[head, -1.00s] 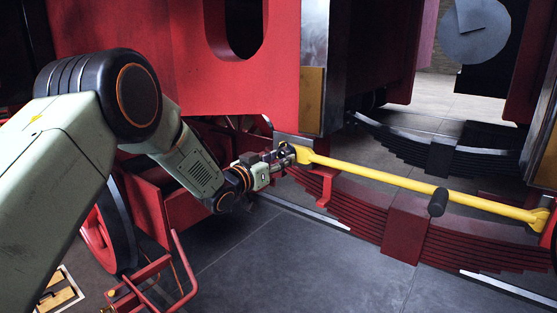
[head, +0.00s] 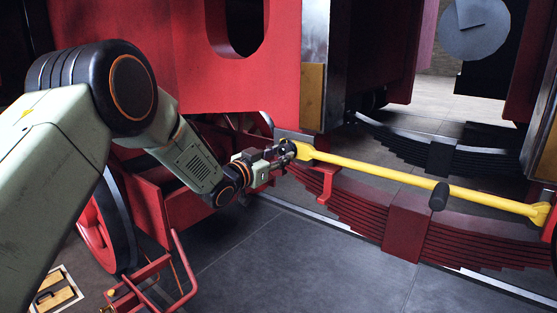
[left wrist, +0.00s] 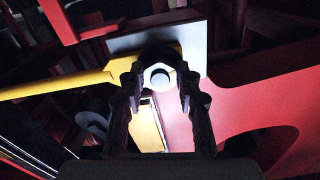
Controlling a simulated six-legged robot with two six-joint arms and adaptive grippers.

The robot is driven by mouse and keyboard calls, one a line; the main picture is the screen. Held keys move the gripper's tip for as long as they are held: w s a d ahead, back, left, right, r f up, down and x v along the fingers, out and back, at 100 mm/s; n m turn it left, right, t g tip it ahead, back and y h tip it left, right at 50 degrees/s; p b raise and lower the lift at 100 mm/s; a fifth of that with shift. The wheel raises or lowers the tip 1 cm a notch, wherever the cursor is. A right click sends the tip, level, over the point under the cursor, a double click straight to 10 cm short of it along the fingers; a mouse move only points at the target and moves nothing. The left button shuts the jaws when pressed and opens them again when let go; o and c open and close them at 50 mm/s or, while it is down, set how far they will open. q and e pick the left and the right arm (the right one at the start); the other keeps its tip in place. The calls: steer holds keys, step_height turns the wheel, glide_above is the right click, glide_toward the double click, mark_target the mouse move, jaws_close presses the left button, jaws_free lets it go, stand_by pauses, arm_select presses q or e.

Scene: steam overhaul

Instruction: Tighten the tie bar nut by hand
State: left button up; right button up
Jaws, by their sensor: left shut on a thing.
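The yellow tie bar (head: 390,174) runs from my left gripper to the lower right in the head view. It also shows at the left of the left wrist view (left wrist: 55,86). The pale hex nut (left wrist: 158,76) sits on its stud at the bar's near end, between my fingertips in the left wrist view. My left gripper (head: 287,151) is shut on the nut, one finger on each side; the fingers also show in the left wrist view (left wrist: 160,90). In the head view the gripper hides the nut. My right gripper is not in view.
Red leaf springs (head: 365,213) lie below the bar, with a red bracket (head: 326,184) near its left end. A dark cylinder (head: 439,197) sits on the bar. Red frame plates (head: 185,60) rise above. Red tubing (head: 176,270) stands lower left. The grey floor (head: 300,265) in front is clear.

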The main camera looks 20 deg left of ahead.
arm_select(q)
steer(key=m+b, duration=0.1)
steer(key=m, duration=0.1)
steer(key=m+b, duration=0.2)
steer(key=m, duration=0.1)
steer(key=shift+w+a+r+m+b, duration=0.1)
steer(key=shift+r+m+b, duration=0.15)
steer(key=shift+m+b, duration=0.1)
steer(key=m+b, duration=0.3)
steer(key=m, duration=0.1)
steer(key=m+b, duration=0.9)
steer(key=b, duration=0.1)
steer(key=shift+f, duration=0.1)
steer(key=shift+m+b, duration=1.6)
steer(key=shift+m, duration=0.15)
steer(key=o, duration=1.1)
steer(key=shift+o, duration=0.3)
